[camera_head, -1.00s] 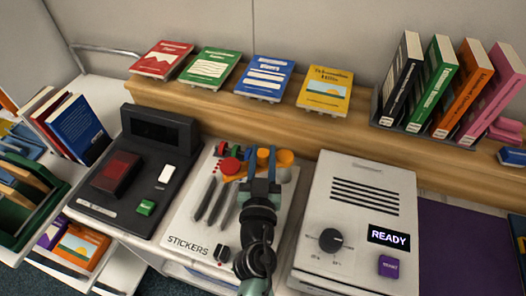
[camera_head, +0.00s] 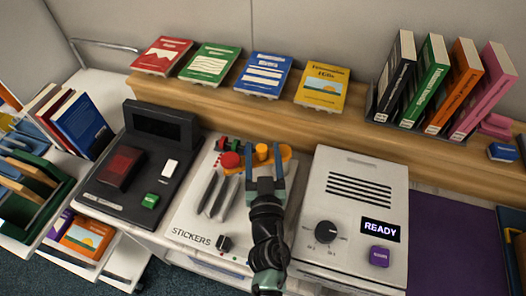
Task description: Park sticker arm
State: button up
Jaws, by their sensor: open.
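The sticker station is a white panel (camera_head: 188,217) marked STICKERS, in the middle of the head view. On it are two dark slots or bars (camera_head: 214,194), a red round knob (camera_head: 230,160), an orange part (camera_head: 286,152) and a small black knob (camera_head: 223,243). My gripper (camera_head: 263,150) is open over the panel's upper right, its two fingers pointing away from me beside the orange part. I cannot tell whether the fingers touch anything. My gripper and arm hide part of the panel's right side and of the orange part.
A black device (camera_head: 138,165) with a screen and green button stands left. A white machine (camera_head: 352,215) showing READY stands close on the right. Behind, a wooden shelf (camera_head: 340,127) carries flat books and upright books (camera_head: 437,85). A green crate (camera_head: 50,205) is far left.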

jog(key=shift+s, duration=0.15)
jog(key=s, duration=0.7)
jog(key=shift+d, duration=0.15)
jog(key=shift+r, duration=0.1)
dwell(0.3)
